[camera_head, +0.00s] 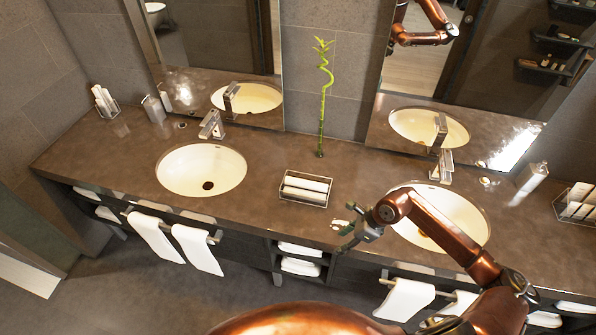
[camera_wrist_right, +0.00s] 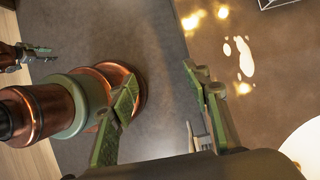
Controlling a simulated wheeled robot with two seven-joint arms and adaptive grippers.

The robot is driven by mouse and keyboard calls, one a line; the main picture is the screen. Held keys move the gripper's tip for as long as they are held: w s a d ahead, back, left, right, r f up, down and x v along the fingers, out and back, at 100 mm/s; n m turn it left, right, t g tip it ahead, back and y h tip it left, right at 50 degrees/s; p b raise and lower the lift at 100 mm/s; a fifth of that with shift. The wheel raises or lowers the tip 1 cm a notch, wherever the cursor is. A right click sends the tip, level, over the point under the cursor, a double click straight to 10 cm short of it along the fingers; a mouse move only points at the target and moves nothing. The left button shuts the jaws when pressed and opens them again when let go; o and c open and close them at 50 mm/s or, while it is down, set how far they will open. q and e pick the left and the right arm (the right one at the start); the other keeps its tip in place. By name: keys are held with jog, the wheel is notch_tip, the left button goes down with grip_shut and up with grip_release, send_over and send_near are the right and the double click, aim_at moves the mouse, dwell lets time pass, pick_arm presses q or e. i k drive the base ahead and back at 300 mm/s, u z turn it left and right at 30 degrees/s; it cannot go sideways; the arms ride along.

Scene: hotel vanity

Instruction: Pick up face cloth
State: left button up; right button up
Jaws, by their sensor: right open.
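White rolled cloths (camera_head: 304,189) lie in a wire tray on the counter between the two basins. I cannot tell which white cloth is the face cloth. My right gripper (camera_head: 350,238) is open and empty by the counter's front edge, to the right of and nearer than that tray. A corner of a wire tray (camera_wrist_right: 277,3) shows at the top right there. A small, dark gripper, likely my left (camera_wrist_right: 38,53), shows at that view's left edge; its jaws are unclear.
Basins (camera_head: 201,170) lie left and right of the tray. A green bamboo stem (camera_head: 323,100) stands behind it. Towels (camera_head: 198,249) hang below the counter front, and folded ones (camera_head: 300,267) sit on a shelf. Another holder (camera_head: 104,101) stands far left. Mirrors line the wall.

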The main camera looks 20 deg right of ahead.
aim_at(319, 187)
jog(key=i, duration=1.05)
jog(key=z, duration=0.05)
